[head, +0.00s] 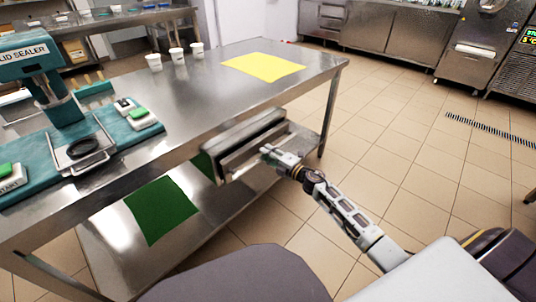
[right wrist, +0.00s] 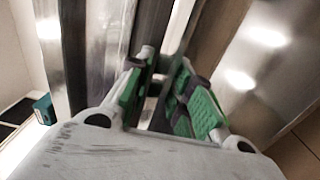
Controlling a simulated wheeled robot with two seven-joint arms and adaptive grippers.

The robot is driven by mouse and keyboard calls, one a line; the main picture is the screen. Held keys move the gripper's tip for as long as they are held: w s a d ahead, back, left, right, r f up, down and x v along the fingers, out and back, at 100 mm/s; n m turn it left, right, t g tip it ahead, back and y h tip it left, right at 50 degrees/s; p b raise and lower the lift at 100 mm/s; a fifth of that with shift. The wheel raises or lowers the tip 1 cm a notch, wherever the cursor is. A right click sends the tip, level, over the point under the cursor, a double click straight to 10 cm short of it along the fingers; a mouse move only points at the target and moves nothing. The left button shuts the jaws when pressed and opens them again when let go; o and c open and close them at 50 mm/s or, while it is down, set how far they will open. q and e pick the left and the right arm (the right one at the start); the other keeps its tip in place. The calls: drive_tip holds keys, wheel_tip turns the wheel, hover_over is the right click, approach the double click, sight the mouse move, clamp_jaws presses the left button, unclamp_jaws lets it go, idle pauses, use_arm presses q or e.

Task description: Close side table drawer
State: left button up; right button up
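The side table drawer (head: 235,160) is metal and stands pulled out under the steel table (head: 215,105), on the side nearest me. My right gripper (head: 268,152) is at the drawer's outer front, its fingertips close against it. In the right wrist view my right gripper (right wrist: 162,68) has its green-padded fingers drawn near each other at a metal edge. Whether they grip that edge is hidden. My left gripper is not in view.
White cups (head: 176,54), a yellow sheet (head: 263,66) and a teal lid sealer (head: 40,65) stand or lie on the table. A green sheet (head: 160,208) lies on the lower shelf. Tiled floor (head: 400,130) to the right is clear.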

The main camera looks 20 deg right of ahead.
sight(260, 147)
clamp_jaws()
drive_tip(key=shift+w, duration=0.1)
drive_tip(key=shift+x, duration=1.85)
drive_tip(key=shift+r, duration=0.1)
drive_tip(key=shift+w, duration=0.1)
drive_tip(key=shift+o, duration=1.2)
unclamp_jaws()
drive_tip(key=o, duration=0.3)
drive_tip(key=shift+w+a, duration=0.15)
drive_tip(key=shift+w, duration=0.05)
